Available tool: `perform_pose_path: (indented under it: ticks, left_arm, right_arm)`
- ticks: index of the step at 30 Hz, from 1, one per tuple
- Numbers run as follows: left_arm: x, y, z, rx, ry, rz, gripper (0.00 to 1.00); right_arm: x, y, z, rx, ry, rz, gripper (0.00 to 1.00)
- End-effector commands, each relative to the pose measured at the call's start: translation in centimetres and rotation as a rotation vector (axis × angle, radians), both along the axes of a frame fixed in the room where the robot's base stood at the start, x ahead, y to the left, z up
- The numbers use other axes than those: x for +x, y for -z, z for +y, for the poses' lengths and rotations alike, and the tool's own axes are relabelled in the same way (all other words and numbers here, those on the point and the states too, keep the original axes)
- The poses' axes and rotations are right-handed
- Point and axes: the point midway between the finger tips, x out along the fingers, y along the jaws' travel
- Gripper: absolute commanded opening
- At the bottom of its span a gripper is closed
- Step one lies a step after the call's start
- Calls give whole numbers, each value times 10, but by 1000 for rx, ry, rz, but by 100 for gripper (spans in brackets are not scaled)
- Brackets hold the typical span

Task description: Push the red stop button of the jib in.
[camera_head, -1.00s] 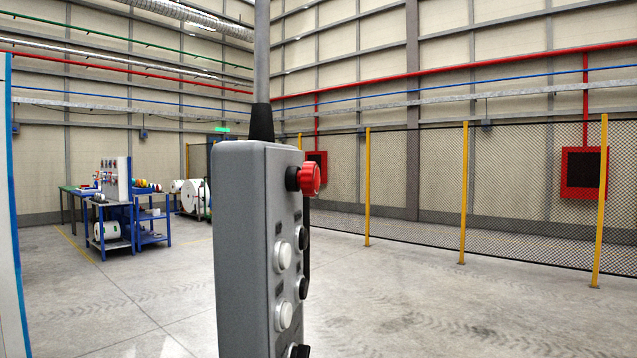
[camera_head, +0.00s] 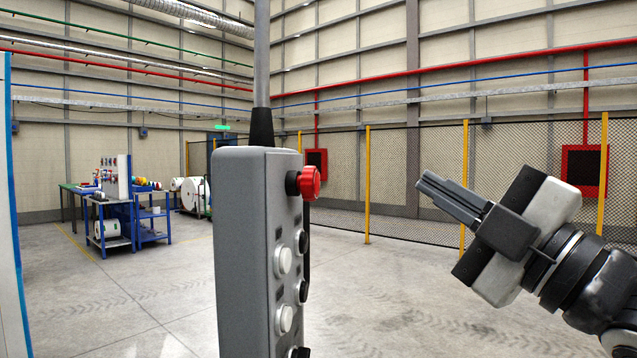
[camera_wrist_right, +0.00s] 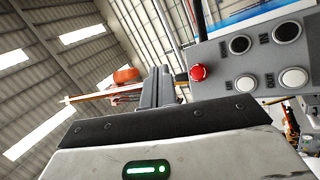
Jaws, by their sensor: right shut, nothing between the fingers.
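The grey jib pendant (camera_head: 240,250) hangs upright from its cable in the middle of the head view. The red stop button (camera_head: 309,183) sticks out near the top of its right-hand face. In the right wrist view the red button (camera_wrist_right: 199,72) shows at the left end of the pendant face (camera_wrist_right: 225,70). My right gripper (camera_head: 423,181) is shut and empty, to the right of the button and apart from it, its fingers pointing left. Its fingers also show in the right wrist view (camera_wrist_right: 159,72). My left gripper is not in view.
White and black buttons (camera_head: 284,260) sit below the red one on the same face. A black mesh fence with yellow posts (camera_head: 463,190) stands behind. Blue workbenches (camera_head: 112,225) are far off at the left. The floor around the pendant is clear.

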Motion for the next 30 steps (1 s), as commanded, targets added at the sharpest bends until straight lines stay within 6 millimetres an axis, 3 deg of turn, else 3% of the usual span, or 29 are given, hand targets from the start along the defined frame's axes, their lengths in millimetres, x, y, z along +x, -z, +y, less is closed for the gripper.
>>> perform_pose_path:
  ticks: [14, 30]
  left_arm:
    - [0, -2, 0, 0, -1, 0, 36]
    - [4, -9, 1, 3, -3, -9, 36]
  right_arm:
    - [2, -1, 8, 3, -4, 2, 0]
    - [23, -1, 73, 2, -3, 2, 0]
